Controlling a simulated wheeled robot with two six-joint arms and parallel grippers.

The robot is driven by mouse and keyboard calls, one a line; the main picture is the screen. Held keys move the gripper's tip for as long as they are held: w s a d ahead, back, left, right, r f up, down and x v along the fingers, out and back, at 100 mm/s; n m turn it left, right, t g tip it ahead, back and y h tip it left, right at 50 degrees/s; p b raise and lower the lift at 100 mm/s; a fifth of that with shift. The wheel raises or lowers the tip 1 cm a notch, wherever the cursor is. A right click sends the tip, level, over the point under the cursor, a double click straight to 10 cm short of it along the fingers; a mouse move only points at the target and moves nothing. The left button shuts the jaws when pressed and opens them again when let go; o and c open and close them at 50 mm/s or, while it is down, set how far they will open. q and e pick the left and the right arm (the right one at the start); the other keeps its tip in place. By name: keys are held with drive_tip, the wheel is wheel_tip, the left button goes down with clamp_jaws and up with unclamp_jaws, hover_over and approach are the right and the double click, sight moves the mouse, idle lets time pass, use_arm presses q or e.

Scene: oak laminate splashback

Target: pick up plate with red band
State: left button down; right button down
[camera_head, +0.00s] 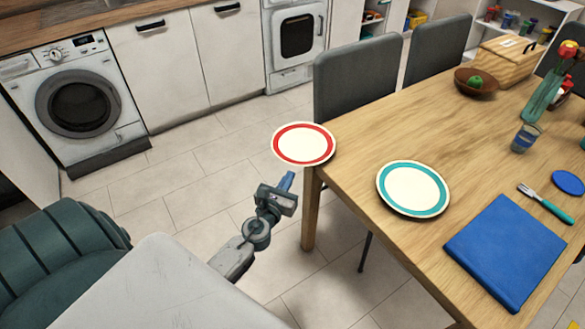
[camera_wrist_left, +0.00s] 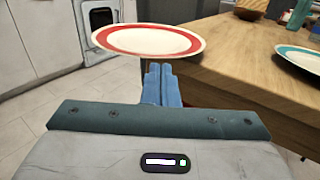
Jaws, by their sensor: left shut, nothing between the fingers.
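The plate with the red band (camera_head: 303,144) is white with a red ring. It lies at the near left corner of the wooden table, with part of it jutting past the edge. In the left wrist view the plate (camera_wrist_left: 148,40) is straight ahead, just beyond and above the fingertips. My left gripper (camera_head: 288,180) is shut and empty, in front of the table corner and just short of the plate's near rim. Its blue fingers (camera_wrist_left: 161,84) are together in the left wrist view. Whether they touch the plate is unclear. My right gripper is not in view.
The wooden table (camera_head: 410,135) also bears a teal-banded plate (camera_head: 413,189), a blue placemat (camera_head: 507,251), a fork (camera_head: 545,204), a glass (camera_head: 525,138) and a brown bowl (camera_head: 475,84). A grey chair (camera_head: 357,82) stands behind the red-banded plate. Open floor lies left of the table.

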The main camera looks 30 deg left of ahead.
sight(297, 163)
use_arm(q)
drive_tip(key=shift+w+a, duration=0.15)
drive_tip(key=shift+w, duration=0.7)
drive_tip(key=shift+w+a, duration=0.15)
drive_tip(key=shift+w, duration=0.7)
drive_tip(key=w, duration=0.2)
drive_tip(key=shift+w+a, duration=0.25)
drive_tip(key=shift+w, duration=0.05)
drive_tip(key=shift+s+f, duration=0.1)
drive_tip(key=shift+s, duration=0.05)
